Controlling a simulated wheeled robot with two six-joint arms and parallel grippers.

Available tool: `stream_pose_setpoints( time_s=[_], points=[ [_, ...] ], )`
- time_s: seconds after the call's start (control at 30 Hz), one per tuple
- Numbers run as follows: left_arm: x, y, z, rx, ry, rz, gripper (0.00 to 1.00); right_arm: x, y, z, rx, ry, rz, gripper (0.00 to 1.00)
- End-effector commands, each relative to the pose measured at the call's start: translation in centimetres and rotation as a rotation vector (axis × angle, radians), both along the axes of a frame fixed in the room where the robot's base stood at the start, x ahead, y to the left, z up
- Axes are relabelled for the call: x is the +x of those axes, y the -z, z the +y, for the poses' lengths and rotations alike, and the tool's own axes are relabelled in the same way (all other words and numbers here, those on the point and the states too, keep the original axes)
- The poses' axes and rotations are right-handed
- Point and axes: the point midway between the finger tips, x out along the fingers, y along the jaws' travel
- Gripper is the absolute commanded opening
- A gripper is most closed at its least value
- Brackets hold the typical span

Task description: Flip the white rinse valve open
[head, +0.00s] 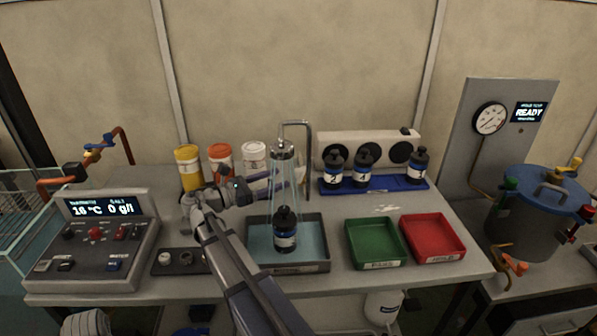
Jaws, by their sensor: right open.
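A rinse head (283,148) hangs from a curved metal pipe (309,150). A pale, see-through cone (288,188) spreads below it, like running water. A dark bottle with a blue and white label (285,240) stands upright under it in a grey tray (318,266). My right gripper (272,189) is open and points right, close to the cone above the tray. I cannot tell whether it touches anything. I cannot make out a white valve lever; my gripper and arm cover part of that area. My left gripper is not in view.
Yellow (189,165), orange (221,160) and white-lidded (254,155) jars stand behind my arm. A green tray (375,264) and a red tray (432,258) lie to the right. Bottles stand on a blue rack (373,185) behind them. A control box (92,250) is at left.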

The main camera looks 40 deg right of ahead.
Motion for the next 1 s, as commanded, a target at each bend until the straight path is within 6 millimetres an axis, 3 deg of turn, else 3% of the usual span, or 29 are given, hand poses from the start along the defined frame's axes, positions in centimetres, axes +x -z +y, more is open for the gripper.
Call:
stream_pose_setpoints(
  time_s=[0.37,0.73,1.0],
  points=[
    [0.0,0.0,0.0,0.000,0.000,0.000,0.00,0.0,0.0,-1.0,0.024,0.015,0.090,0.64],
    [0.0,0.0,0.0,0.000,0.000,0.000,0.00,-1.4,0.0,-6.1,0.024,0.015,0.088,0.64],
    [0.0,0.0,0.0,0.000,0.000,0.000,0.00,-1.8,0.0,-7.8,0.023,0.013,0.088,0.64]
  ],
)
